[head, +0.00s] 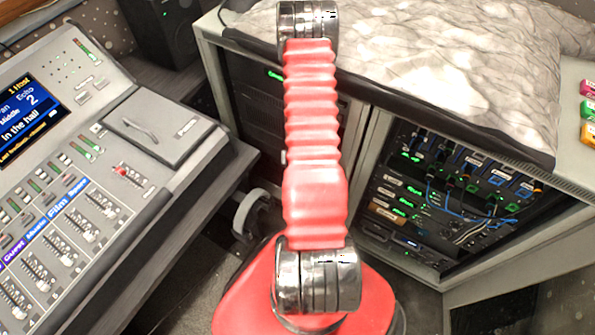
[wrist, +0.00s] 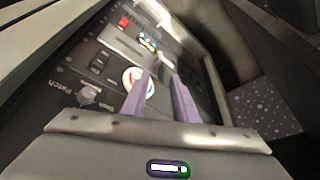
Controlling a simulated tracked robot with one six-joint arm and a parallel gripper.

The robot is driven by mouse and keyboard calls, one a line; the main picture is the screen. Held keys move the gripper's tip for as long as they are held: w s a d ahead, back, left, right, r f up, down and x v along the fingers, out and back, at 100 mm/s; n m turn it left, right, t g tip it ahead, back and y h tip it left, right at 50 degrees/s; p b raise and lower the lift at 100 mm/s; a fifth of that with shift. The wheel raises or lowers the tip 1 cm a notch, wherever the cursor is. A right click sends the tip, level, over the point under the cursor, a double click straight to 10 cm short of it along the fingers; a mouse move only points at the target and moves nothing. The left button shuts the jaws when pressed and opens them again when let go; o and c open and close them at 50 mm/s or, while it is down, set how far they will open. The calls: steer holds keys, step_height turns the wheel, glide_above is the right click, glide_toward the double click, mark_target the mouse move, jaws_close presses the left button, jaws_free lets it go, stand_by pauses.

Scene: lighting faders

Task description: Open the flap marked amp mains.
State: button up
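In the head view a grey lid-like flap (head: 172,152) lies closed on the desk, with a dark bar handle (head: 139,129) and a small white label (head: 187,127). I cannot read that label, so I cannot tell whether it says amp mains. My gripper is outside the head view. In the wrist view my gripper (wrist: 161,77) shows two purple-grey fingers, apart with nothing seen between them. They point over a dark panel (wrist: 112,82) with a round white dial (wrist: 138,83) and a red switch (wrist: 122,22). No amp mains marking is legible there.
The fader desk (head: 60,230) with a lit screen (head: 30,110) fills the left of the head view. A rack (head: 460,190) of cabled units stands right, under a grey cloth (head: 420,60). In the wrist view a knob (wrist: 88,95) sits by the word Patch.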

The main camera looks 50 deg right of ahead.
steer(key=shift+f, duration=0.1)
steer(key=x, duration=1.3)
steer(key=shift+f, duration=0.3)
steer(key=shift+w+d, duration=0.1)
steer(key=shift+c, duration=0.5)
jaws_close()
steer(key=shift+w+r, duration=0.1)
